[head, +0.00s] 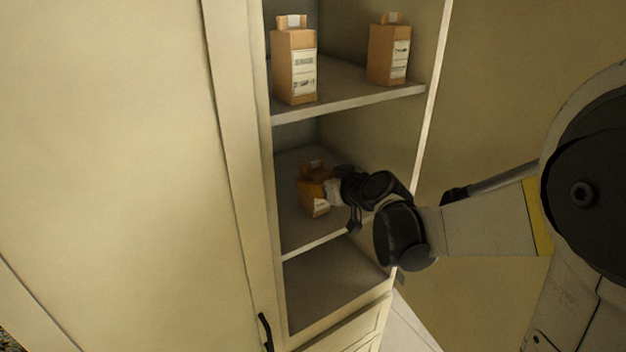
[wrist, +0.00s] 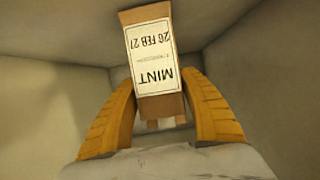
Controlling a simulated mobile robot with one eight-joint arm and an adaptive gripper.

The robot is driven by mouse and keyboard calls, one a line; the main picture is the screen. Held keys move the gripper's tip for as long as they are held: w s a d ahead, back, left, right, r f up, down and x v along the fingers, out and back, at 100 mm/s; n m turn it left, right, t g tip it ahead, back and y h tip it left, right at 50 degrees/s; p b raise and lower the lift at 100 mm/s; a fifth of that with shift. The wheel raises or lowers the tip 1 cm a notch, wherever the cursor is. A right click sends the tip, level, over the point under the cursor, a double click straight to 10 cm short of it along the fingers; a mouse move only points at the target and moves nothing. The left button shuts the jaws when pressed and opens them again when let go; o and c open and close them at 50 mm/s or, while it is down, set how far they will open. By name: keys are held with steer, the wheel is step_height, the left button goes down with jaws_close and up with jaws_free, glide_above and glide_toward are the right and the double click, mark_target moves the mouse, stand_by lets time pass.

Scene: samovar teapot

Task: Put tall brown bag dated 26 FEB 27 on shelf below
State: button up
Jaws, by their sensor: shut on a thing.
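The brown bag (wrist: 156,107) shows a white label reading MINT and 26 FEB 27, upside down in the wrist view. The same bag (head: 319,208) is at the middle shelf (head: 292,229) of the cabinet in the head view. My gripper (wrist: 160,105) has its two yellow fingers on either side of the bag and is shut on it. In the head view my gripper (head: 318,188) reaches in from the right and hides part of the bag. I cannot tell whether the bag's base touches the shelf.
Two more brown bags with white labels stand on the upper shelf (head: 349,95), one at the left (head: 294,62) and one at the right (head: 389,52). The lowest compartment (head: 325,285) looks empty. The cabinet's side walls are close around my gripper.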

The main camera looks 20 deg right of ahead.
steer(key=shift+f, duration=0.1)
steer(key=o, duration=1.2)
steer(key=shift+w+f, duration=0.1)
steer(key=shift+o, duration=0.2)
steer(key=shift+r, duration=0.25)
steer(key=v, duration=1.1)
steer(key=s+a+f+m+g+h, duration=0.1)
steer(key=s+f+g+h, duration=0.1)
steer(key=s, duration=0.8)
steer(key=s+a+f+m+g+h, duration=0.1)
steer(key=s+f+g, duration=0.3)
steer(key=s, duration=0.6)
steer(key=shift+f+m+h, duration=0.6)
steer(key=shift+f+m, duration=0.15)
steer(key=shift+m, duration=0.05)
